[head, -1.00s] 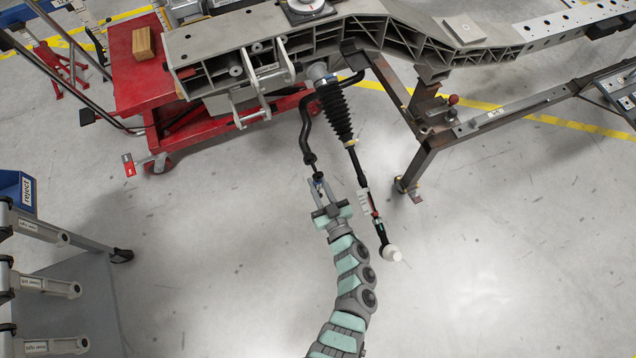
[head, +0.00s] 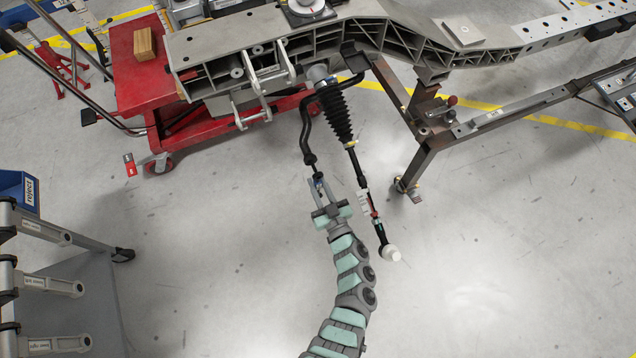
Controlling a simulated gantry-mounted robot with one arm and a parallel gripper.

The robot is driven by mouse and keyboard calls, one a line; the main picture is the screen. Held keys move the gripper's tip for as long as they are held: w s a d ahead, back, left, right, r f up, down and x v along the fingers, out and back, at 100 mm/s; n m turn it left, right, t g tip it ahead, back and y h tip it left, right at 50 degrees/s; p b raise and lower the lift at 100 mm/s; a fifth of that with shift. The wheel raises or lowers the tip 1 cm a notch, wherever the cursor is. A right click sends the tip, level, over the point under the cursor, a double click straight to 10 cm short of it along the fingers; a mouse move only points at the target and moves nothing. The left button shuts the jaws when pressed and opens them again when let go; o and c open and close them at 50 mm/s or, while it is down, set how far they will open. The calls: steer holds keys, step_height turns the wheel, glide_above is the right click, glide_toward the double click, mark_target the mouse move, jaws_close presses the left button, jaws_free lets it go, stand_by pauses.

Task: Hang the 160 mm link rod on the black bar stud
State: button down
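The black bar (head: 306,128) curves down from the underside of the chassis beside a ribbed boot, ending in a dark joint or stud at its lower end. My gripper (head: 319,185) is at this lower end, with its two fingers pointing up the picture on either side of a small dark and metallic part. I cannot tell whether that part is a link rod or the end of the bar, nor whether the fingers press on it. Grey labelled rods (head: 48,284) sit on the rack at the left; their lengths are not readable.
A threaded tie rod with a white end (head: 390,253) hangs close right of my gripper. A rusty stand leg (head: 412,170) is further right. The red cart (head: 140,75) and chassis (head: 225,55) are above. A blue reject bin (head: 18,188) is at left. Floor below is clear.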

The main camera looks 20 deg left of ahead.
steer(key=shift+w+a, duration=0.2)
steer(key=shift+x, duration=1.6)
steer(key=shift+w+a, duration=0.1)
steer(key=c, duration=1.2)
jaws_free()
steer(key=shift+o, duration=0.2)
steer(key=shift+p+v, duration=1.3)
steer(key=shift+v, duration=2.3)
